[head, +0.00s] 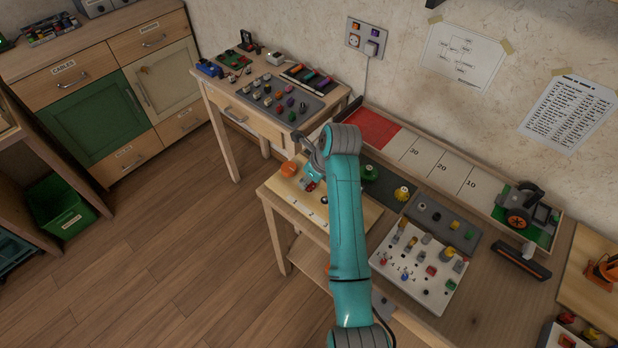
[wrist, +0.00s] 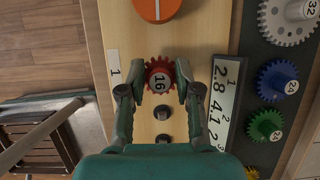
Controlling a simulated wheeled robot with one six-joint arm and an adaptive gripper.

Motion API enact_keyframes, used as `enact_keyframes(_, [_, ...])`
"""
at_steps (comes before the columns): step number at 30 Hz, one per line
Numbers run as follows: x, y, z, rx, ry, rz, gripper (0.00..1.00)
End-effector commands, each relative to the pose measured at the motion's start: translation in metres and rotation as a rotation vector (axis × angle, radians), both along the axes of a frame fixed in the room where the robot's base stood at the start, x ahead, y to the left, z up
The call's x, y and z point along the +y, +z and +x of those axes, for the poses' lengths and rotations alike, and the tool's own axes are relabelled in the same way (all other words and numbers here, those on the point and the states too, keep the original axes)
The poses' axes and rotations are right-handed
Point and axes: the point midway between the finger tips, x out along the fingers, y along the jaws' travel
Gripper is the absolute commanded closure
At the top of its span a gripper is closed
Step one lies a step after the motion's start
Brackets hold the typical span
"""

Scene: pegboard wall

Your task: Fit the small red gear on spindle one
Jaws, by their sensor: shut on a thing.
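The small red gear (wrist: 159,78), marked 16, sits between my gripper's fingertips (wrist: 159,84) in the wrist view. My gripper is shut on it from both sides, above the light wooden gear board (wrist: 138,45). The gear also shows as a small red spot in the head view (head: 309,185), partly hidden by the gripper. A label with a 1 (wrist: 113,72) lies left of the gear. No spindle shows at the gear's place, and I cannot tell whether the gear is around one or above it. Two dark spindles, one nearer (wrist: 162,112) and one farther down (wrist: 163,140), stand bare below it.
An orange knob (wrist: 157,8) is on the board just above the gear. A number card (wrist: 222,98) lies to the right. Beyond it a dark strip holds a grey gear (wrist: 288,20), a blue gear (wrist: 277,80) and a green gear (wrist: 265,125).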

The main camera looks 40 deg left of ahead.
Motion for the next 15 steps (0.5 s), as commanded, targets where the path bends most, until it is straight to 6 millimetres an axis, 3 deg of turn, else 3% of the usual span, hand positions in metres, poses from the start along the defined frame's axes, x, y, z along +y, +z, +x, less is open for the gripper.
enact_keyframes(15, [-0.0001,-0.0050,-0.0001,0.001,0.000,-0.001,0.82])
